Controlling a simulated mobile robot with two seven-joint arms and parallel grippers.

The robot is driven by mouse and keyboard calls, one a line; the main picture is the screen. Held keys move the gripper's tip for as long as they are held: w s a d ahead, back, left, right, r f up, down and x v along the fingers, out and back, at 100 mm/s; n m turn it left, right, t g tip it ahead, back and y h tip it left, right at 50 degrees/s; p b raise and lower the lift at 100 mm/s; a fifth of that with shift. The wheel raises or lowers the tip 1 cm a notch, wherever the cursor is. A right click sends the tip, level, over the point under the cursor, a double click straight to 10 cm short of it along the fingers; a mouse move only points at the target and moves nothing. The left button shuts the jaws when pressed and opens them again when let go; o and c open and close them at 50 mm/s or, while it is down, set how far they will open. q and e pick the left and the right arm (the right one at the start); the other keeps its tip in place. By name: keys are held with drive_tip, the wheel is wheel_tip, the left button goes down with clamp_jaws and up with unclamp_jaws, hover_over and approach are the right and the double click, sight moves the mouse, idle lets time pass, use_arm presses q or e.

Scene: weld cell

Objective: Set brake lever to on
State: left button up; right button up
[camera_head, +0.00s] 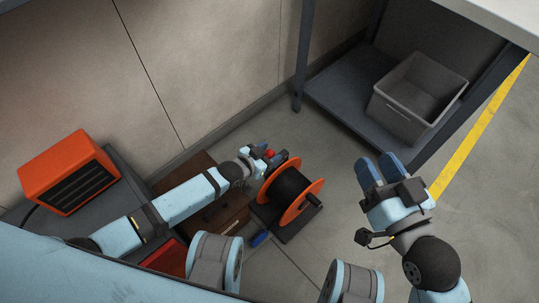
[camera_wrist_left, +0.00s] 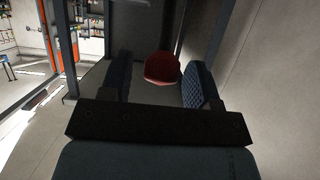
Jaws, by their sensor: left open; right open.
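A spool with orange flanges and dark windings (camera_head: 290,195) stands on a dark base on the floor. A small red knob (camera_head: 270,153), which looks like the brake lever's end, shows at the spool's upper left. The lever's shaft and its on mark cannot be made out. My left gripper (camera_head: 266,158) is open at the red knob. In the left wrist view, a red rounded piece (camera_wrist_left: 162,68) shows between the two spread fingers, with gaps at both sides. My right gripper (camera_head: 380,168) is open and empty, to the right of the spool.
A grey bin (camera_head: 418,93) sits on a low dark shelf (camera_head: 345,108) at upper right. An orange machine (camera_head: 67,172) stands at left. A wooden drawer box (camera_head: 190,172) is close behind my left forearm. A small blue object (camera_head: 260,239) lies below the spool.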

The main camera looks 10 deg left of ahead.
use_arm(q)
drive_tip(key=shift+w+d+f, duration=0.1)
drive_tip(key=shift+w, duration=0.15)
